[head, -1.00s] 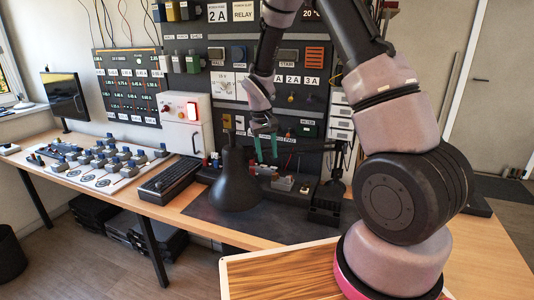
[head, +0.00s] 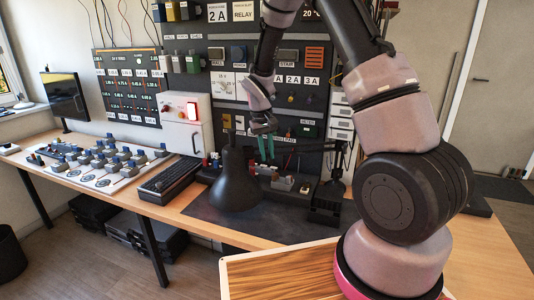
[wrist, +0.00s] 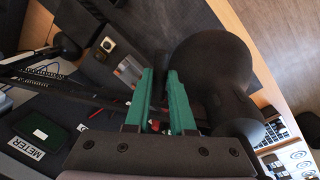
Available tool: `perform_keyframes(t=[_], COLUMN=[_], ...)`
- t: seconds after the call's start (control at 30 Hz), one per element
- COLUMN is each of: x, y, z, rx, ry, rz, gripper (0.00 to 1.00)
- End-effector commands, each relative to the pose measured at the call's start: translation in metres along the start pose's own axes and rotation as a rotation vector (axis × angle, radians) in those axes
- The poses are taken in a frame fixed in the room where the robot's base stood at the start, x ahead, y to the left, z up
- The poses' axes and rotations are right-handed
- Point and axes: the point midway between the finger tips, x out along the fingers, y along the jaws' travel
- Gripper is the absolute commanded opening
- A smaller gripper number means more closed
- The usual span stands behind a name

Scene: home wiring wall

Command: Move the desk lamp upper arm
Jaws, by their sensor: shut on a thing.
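The black desk lamp has a large cone shade (head: 236,188) hanging low over the dark mat in the head view. Its thin dark upper arm (head: 305,146) runs from the shade to the stand at the right. My gripper (head: 266,149), with teal fingers, is at this arm, right of the shade's top. In the wrist view, my gripper (wrist: 161,100) has its fingers close together, with the dark bar of the upper arm (wrist: 75,91) running in between them. The shade (wrist: 212,65) is just right of the fingers. The exact contact is partly hidden by the fingers.
The wiring wall (head: 225,84) with labelled modules stands close behind my gripper. A black keyboard-like strip (head: 170,178) and a white board of switches (head: 95,165) lie to the left. Small parts (head: 283,182) sit on the bench behind the shade. The dark mat (head: 290,222) is mostly clear in front.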

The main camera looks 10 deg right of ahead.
Motion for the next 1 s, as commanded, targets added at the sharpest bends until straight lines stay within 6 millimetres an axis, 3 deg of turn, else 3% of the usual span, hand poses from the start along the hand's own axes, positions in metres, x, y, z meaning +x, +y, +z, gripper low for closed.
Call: perform_keyframes(t=[0.73, 1.0], x=[-0.002, -0.04], y=[0.001, 0.017], z=[-0.001, -0.001], rx=[0.002, 0.011], ry=[0.001, 0.002], rz=[-0.005, -0.117], gripper=[0.0, 0.0])
